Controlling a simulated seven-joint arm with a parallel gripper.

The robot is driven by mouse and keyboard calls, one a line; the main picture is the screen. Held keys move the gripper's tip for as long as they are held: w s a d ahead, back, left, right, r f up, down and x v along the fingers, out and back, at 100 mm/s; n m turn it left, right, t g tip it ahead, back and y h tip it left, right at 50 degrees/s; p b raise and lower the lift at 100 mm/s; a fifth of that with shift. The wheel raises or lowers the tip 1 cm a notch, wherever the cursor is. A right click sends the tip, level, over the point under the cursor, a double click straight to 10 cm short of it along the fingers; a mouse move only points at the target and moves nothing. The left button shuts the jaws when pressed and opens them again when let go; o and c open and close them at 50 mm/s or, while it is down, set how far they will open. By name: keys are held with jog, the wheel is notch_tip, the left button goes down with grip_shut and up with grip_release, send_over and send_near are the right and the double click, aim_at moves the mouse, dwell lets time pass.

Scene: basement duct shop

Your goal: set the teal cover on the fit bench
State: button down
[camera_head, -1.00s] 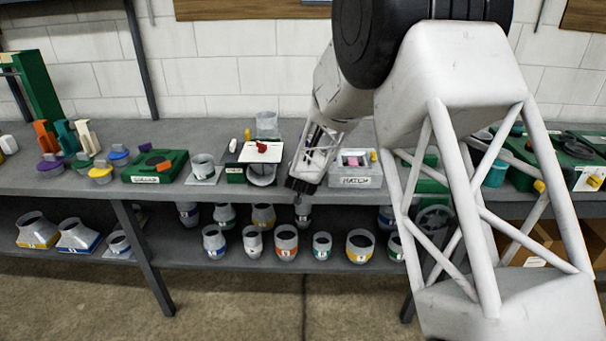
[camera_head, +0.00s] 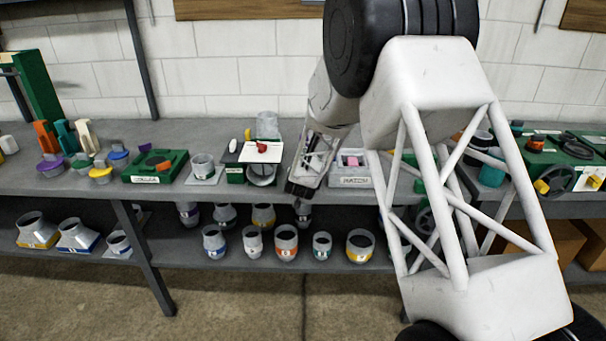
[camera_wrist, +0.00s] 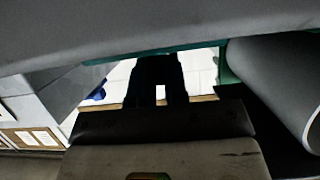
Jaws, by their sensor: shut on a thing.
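My gripper (camera_head: 301,187) hangs at the front edge of the long grey bench (camera_head: 230,136), left of a white labelled tray (camera_head: 355,182). In the wrist view its dark fingers (camera_wrist: 160,66) are close together and end at a thin teal edge (camera_wrist: 150,52). This looks like the teal cover, held and seen edge-on. Its full shape is hidden there, and I cannot make it out in the head view. No marking tells me which part of the grey benching is the fit bench.
Purple, yellow (camera_head: 100,172) and blue lids sit at the left, near a green block (camera_head: 155,166). A white panel with a red piece (camera_head: 262,149) stands left of my gripper. Several banded collars (camera_head: 286,243) fill the lower shelf. A teal pot (camera_head: 492,172) stands at the right.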

jog(key=shift+f, duration=0.2)
jog(key=shift+f, duration=0.15)
jog(key=c, duration=1.1)
grip_release()
jog(key=shift+c, duration=0.2)
jog(key=v, duration=1.2)
jog(key=shift+r, duration=0.2)
